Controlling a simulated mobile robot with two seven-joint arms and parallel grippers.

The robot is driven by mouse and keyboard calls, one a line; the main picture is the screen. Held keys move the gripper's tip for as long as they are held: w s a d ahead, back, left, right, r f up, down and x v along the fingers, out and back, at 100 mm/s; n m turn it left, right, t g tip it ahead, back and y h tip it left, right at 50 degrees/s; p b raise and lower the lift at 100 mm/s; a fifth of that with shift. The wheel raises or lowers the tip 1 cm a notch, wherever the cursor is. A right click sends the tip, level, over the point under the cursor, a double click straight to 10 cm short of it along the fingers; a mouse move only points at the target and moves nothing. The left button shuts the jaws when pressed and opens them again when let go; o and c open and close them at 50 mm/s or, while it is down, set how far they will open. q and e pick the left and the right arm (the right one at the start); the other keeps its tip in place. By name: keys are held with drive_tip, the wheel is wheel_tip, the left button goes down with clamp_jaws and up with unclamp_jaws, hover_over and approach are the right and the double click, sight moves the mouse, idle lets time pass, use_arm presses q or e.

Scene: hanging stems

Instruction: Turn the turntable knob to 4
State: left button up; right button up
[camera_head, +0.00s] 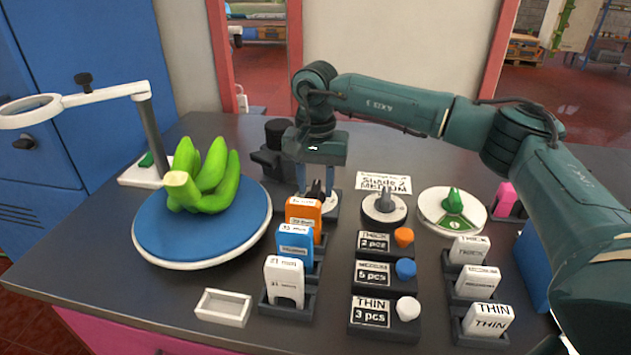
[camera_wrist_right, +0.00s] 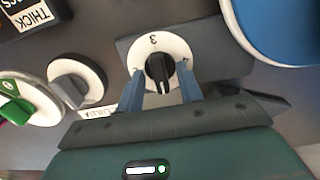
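The black turntable knob (camera_wrist_right: 160,70) sits on a white numbered dial (camera_wrist_right: 150,45) in the right wrist view. A 3 shows at the dial's top and a 4 on its right side. A thin pale line on the knob faces down in that view, toward my gripper. My right gripper (camera_head: 316,190) is over the knob with its blue fingers on either side, apart, with gaps seen in the wrist view (camera_wrist_right: 161,92). The blue turntable (camera_head: 150,235) carries green bananas (camera_head: 205,180) at left in the head view. My left gripper is not in view.
A grey knob (camera_head: 384,205) and a green knob (camera_head: 454,205) stand right of my gripper. Labelled blocks in holders, such as an orange one (camera_head: 303,215), stand in front. A magnifier on a stand (camera_head: 152,135) is behind the turntable. A small white tray (camera_head: 223,307) lies at the front.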

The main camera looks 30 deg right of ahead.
drive_tip(key=shift+c, duration=0.4)
clamp_jaws()
drive_tip(key=shift+m, duration=0.3)
